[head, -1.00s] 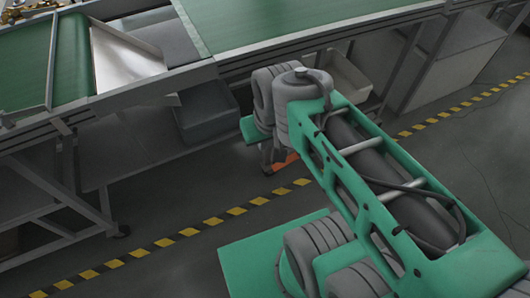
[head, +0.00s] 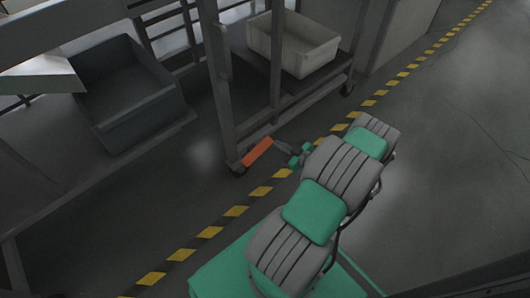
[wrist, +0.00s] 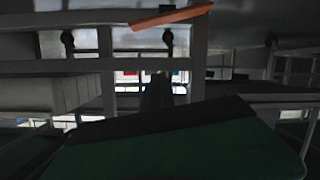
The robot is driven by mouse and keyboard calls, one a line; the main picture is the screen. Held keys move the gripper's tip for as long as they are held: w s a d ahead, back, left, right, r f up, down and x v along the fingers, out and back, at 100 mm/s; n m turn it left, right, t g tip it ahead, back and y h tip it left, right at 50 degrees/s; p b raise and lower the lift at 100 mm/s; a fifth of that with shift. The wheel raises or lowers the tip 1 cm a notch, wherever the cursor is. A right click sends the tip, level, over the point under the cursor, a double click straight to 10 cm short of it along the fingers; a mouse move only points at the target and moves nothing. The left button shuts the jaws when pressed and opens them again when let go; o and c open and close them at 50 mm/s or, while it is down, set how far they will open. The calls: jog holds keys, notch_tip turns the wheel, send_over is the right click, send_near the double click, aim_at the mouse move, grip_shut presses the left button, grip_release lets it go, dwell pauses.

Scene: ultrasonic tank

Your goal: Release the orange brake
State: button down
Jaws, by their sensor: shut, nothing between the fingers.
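The orange brake (head: 257,151) is a flat bar low by the caster at the foot of a grey cart post in the head view. It slants, with its upper right end towards my gripper (head: 282,146). My gripper is low over the floor, just right of that end, with its fingers together and nothing held. I cannot tell whether it touches the brake. In the dark wrist view, which looks upside down, the orange brake (wrist: 170,16) crosses the top. My gripper's dark fingers (wrist: 157,85) stand below it in the picture, apart from it.
A grey cart post (head: 218,85) rises beside the brake. A cream bin (head: 295,45) sits on the cart's low shelf. A dark grey bin (head: 128,100) stands at left. Yellow-black floor tape (head: 236,211) runs past the gripper. The floor at right (head: 440,150) is clear.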

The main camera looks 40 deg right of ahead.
notch_tip(320, 180, down, 3)
jog(key=s+d+h, duration=0.1)
jog(key=b, duration=0.4)
send_over(257, 151)
jog(key=s+d, duration=0.2)
jog(key=d, duration=0.3)
notch_tip(257, 151, down, 2)
jog(key=shift+s+d+f+m+t+h+b, duration=0.1)
jog(key=shift+d+f+m+t+h+b, duration=0.1)
jog(key=shift+f+b, duration=0.55)
jog(key=shift+s+d+f+m+t+h+b, duration=0.1)
jog(key=shift+d+f+b, duration=0.15)
jog(key=shift+f, duration=0.85)
jog(key=shift+a, duration=0.1)
